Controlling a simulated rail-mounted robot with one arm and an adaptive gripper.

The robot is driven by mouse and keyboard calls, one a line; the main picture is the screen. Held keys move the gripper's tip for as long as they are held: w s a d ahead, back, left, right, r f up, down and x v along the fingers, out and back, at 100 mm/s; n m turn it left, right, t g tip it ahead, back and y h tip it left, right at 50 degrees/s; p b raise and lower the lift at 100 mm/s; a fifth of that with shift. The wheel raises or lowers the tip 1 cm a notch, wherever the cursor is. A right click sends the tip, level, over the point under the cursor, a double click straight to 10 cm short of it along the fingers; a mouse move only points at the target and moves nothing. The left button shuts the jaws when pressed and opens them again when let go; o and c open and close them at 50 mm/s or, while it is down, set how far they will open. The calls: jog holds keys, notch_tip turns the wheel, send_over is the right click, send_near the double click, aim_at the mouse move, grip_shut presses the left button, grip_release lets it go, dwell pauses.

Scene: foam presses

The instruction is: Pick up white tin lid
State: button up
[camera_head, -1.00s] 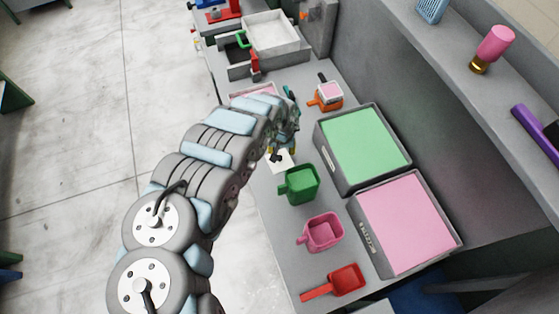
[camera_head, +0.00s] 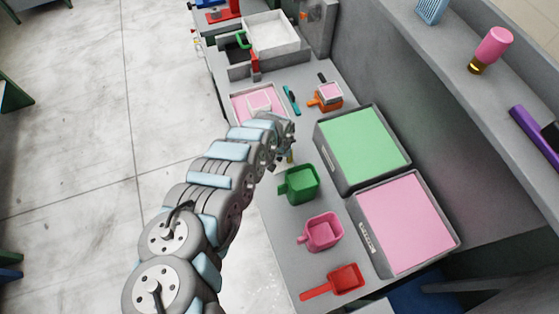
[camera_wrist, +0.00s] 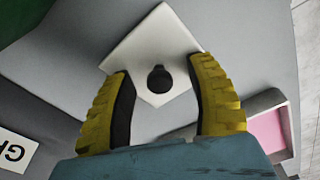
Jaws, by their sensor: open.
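The white tin lid (camera_wrist: 136,48) is a flat white square with a round black knob (camera_wrist: 159,79) at its middle. It lies on the grey surface in the wrist view. My gripper (camera_wrist: 160,68) is open, with one yellow finger on each side of the knob. The fingertips overlap the lid's near edges in the picture; I cannot tell whether they touch it.
A pink scoop (camera_head: 322,232) and a red scoop (camera_head: 346,280) stand nearer on the bench. Bins with green (camera_head: 365,145) and pink (camera_head: 405,222) contents stand to the right. A pink tray (camera_head: 240,110) and an orange scoop (camera_head: 327,101) lie beyond my gripper.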

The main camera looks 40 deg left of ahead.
grip_shut()
jog(key=shift+r, duration=0.1)
dwell(0.6)
